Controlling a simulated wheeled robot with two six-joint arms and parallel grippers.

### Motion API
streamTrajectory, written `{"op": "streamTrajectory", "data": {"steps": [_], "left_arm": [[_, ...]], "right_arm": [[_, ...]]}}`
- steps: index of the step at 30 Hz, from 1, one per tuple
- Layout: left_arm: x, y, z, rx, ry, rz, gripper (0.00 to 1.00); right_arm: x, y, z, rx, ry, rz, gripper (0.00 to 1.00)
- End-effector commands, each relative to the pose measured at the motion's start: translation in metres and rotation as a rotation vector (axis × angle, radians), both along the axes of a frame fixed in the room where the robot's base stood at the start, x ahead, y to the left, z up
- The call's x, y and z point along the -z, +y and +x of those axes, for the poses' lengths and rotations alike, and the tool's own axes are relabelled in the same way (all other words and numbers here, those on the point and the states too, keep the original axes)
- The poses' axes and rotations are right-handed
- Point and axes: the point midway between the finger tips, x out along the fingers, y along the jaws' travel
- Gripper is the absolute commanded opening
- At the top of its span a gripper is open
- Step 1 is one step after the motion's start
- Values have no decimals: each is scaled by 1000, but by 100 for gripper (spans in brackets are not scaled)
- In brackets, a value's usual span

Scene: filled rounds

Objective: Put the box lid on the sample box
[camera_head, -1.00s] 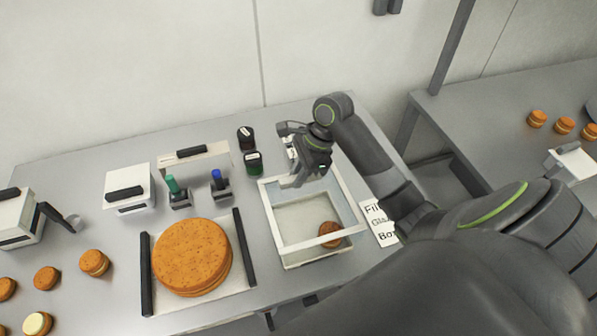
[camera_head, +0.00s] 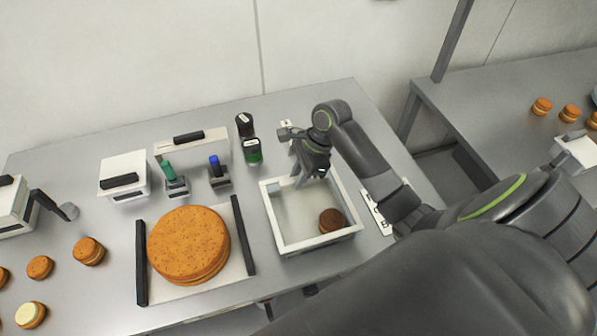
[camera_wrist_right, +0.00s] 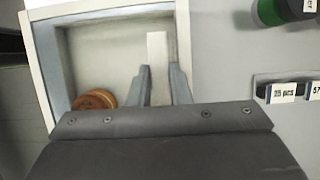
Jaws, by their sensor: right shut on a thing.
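The sample box (camera_head: 272,222) is a white, open-looking square tray on the table, with one brown filled round (camera_head: 331,220) inside; the round also shows in the wrist view (camera_wrist_right: 93,100). My right gripper (camera_head: 308,178) is over the box's back part. In the wrist view its fingers (camera_wrist_right: 158,78) are shut on a pale upright bar (camera_wrist_right: 157,48), which seems to belong to the box lid. The lid seems clear with a pale rim; it lies on or just above the box, I cannot tell which. My left gripper is not in view.
A large round (camera_head: 188,243) lies between black rails left of the box. Green (camera_head: 168,170) and blue (camera_head: 214,166) pens, a green-labelled jar (camera_head: 252,150) and a black jar (camera_head: 244,125) stand behind. A printed card (camera_head: 388,210) lies right. Several small rounds lie at far left.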

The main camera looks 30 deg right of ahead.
Motion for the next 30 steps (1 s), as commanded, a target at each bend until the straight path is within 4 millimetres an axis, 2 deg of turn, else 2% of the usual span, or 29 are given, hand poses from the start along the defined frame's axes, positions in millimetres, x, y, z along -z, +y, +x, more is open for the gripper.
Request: {"op": "streamTrajectory", "data": {"steps": [17, 30], "left_arm": [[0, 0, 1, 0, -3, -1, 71], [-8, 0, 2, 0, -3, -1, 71]], "right_arm": [[1, 0, 0, 0, 0, 0, 0], [0, 0, 0, 1, 1, -1, 0]]}}
